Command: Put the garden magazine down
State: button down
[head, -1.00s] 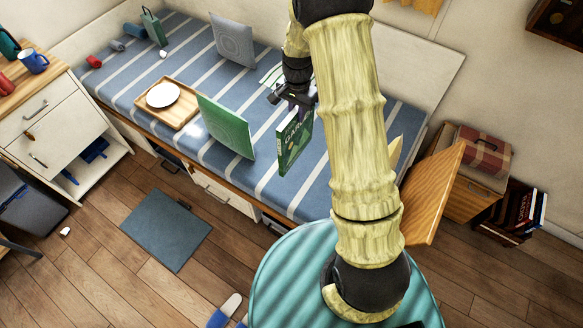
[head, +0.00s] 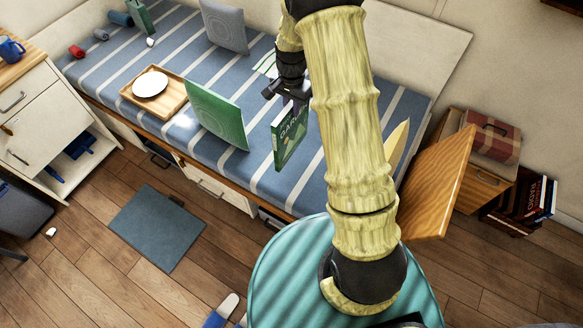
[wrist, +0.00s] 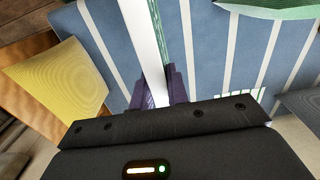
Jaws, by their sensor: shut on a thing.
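The garden magazine (head: 290,138) is a dark green, book-like item with pale lettering, of which "GARD" shows. It hangs upright from my gripper (head: 294,100), over the front part of the striped bed (head: 262,180). My arm hides part of the bed to the right.
A green cushion (head: 217,115) stands just left of the magazine. A wooden tray (head: 128,98) with a white plate (head: 151,84) lies farther left. A grey cushion (head: 225,27) stands at the back. A yellow cushion (wrist: 62,78) is left in the wrist view. A wooden panel (head: 440,185) is right.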

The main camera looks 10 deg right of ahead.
aim_at(292, 128)
jog(key=shift+f, duration=3.05)
jog(key=shift+f, duration=1.9)
jog(key=shift+f+b, duration=0.15)
jog(key=shift+b, duration=0.2)
jog(key=c, duration=1.4)
grip_release()
jog(key=shift+o, duration=0.2)
notch_tip(292, 128, up, 12)
jog(key=shift+f+p, duration=0.2)
jog(key=shift+p, duration=0.15)
jog(key=shift+r, duration=0.4)
